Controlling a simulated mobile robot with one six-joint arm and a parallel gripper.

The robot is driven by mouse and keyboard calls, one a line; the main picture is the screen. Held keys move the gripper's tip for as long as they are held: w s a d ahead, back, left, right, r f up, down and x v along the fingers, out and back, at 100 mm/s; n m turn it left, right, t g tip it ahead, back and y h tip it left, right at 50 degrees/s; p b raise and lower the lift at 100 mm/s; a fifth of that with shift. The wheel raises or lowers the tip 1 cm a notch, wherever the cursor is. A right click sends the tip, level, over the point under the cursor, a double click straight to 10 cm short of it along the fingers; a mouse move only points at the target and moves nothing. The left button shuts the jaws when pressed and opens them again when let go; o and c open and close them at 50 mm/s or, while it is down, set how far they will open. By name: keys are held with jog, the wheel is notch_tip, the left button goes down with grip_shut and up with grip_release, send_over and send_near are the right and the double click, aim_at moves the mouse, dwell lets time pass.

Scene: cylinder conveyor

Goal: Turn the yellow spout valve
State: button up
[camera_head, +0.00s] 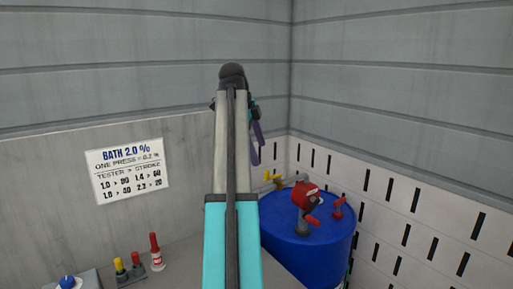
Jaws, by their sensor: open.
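The yellow spout valve (273,177) is small in the view. It shows at the back left edge of the top of a blue drum (318,248), just right of my arm. My gripper (257,150) shows in part as purple and dark pieces hanging from the far end of my raised arm. It appears above and a little left of the valve in the picture, apart from it, with nothing seen in it. The arm hides the rest of the gripper.
A red pump head (305,195) and a red lever (339,207) stand on the drum, right of the valve. A slotted white wall (400,215) is close behind. A red-capped bottle (156,255) and small yellow- and red-topped items (128,268) stand at lower left. A sign (130,172) hangs above them.

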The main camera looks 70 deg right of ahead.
aim_at(266, 171)
jog(key=shift+b+x, duration=1.5)
jog(key=shift+x, duration=1.4)
jog(key=shift+b+x, duration=0.45)
jog(key=shift+x, duration=1.95)
jog(key=c, duration=1.8)
jog(key=shift+o, duration=0.2)
jog(key=o, duration=0.3)
